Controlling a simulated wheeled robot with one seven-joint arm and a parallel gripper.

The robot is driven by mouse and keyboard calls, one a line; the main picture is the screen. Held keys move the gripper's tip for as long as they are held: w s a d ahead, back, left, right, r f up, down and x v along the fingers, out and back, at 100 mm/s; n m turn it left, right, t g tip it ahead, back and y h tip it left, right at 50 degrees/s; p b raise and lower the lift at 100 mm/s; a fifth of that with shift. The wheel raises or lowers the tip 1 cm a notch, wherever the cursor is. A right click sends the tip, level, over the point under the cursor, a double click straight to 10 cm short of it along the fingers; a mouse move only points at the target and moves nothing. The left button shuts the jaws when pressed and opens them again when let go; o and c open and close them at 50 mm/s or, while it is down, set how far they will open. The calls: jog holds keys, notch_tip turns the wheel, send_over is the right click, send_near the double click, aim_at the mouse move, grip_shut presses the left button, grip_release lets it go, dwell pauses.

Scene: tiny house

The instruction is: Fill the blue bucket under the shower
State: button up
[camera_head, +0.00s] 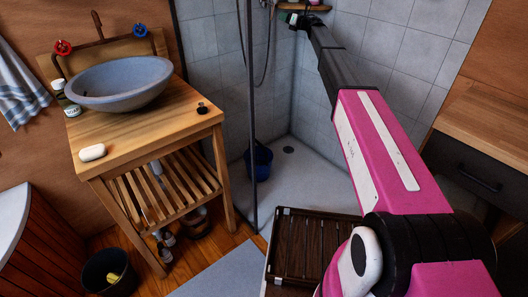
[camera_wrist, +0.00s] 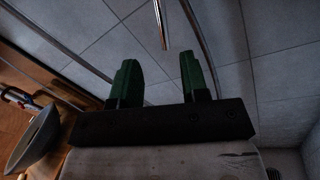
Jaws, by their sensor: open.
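The blue bucket (camera_head: 262,164) stands upright on the pale shower floor (camera_head: 300,180), near the back left of the stall; the dark vertical post partly hides it. The shower hose (camera_head: 268,60) hangs on the tiled wall above it; the shower head is not clearly in view. My gripper (camera_head: 296,19) is high in the shower corner, well above and to the right of the bucket. In the wrist view its two green fingers (camera_wrist: 158,72) are apart with nothing held between them. A thin chrome rod (camera_wrist: 161,25) lies just beyond the fingertips, roughly between them.
A wooden shelf (camera_head: 312,7) with small items is beside my gripper. A dark post (camera_head: 249,110) stands at the stall's left edge. A wooden washstand (camera_head: 140,125) with a grey basin (camera_head: 120,82) is left. A slatted brown mat (camera_head: 300,245) lies in front. A black bucket (camera_head: 95,270) is lower left.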

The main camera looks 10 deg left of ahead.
aim_at(272, 17)
jog(key=shift+g+h, duration=0.3)
jog(key=x, duration=0.6)
jog(key=r+x, duration=0.1)
jog(key=x, duration=0.2)
jog(key=shift+w+d, duration=0.15)
jog(key=shift+w, duration=0.2)
jog(key=shift+r, duration=0.1)
jog(key=shift+c, duration=0.3)
